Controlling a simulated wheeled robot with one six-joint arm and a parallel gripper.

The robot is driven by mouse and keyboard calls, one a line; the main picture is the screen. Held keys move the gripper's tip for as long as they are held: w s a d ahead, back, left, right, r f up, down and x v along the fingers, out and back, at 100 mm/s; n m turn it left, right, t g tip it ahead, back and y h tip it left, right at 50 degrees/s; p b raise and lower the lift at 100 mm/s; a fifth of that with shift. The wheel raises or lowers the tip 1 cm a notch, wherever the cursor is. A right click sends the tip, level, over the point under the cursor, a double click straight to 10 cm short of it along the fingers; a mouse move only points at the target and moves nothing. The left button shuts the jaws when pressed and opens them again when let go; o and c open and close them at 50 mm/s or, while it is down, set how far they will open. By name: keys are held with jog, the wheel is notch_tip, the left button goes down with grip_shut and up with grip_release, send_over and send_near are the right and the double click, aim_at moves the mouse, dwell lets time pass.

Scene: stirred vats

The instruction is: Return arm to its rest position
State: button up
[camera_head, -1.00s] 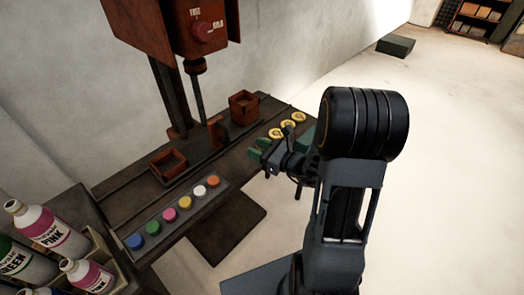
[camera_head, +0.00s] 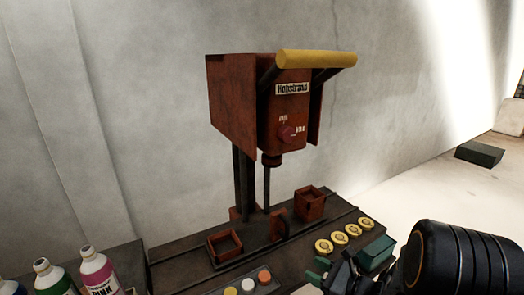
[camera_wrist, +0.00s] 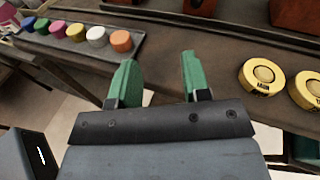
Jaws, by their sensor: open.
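My gripper (camera_wrist: 158,72) shows in the wrist view with its two green fingers apart and nothing between them. It is at the front edge of the dark workbench (camera_wrist: 215,100), between a row of coloured caps and the yellow discs. In the head view my gripper (camera_head: 322,268) is at the lower right, beside the dark green box, and part of my arm (camera_head: 465,262) fills the corner. The rest of the arm is below the picture.
A rust-red mixing machine (camera_head: 240,95) with a yellow handle (camera_head: 316,59) stands on the bench. Two small red open boxes (camera_head: 225,245) (camera_head: 310,204), several yellow discs (camera_head: 338,238) and a green box (camera_head: 376,252) are there too. Bottles (camera_head: 98,272) stand at left. A dark block (camera_head: 480,153) lies on the floor.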

jog(key=s+a+r+n+g+h+p, duration=0.1)
jog(key=s+a+n+g+h+p, duration=0.15)
jog(key=s+n+g+h, duration=0.75)
notch_tip(320, 180, up, 14)
jog(key=s+d+n+t+h+p, duration=0.1)
jog(key=n+p, duration=0.4)
jog(key=n, duration=1)
jog(key=shift+s+d+f+t+h, duration=0.2)
jog(key=shift+s+t+h, duration=0.25)
jog(key=shift+t, duration=0.45)
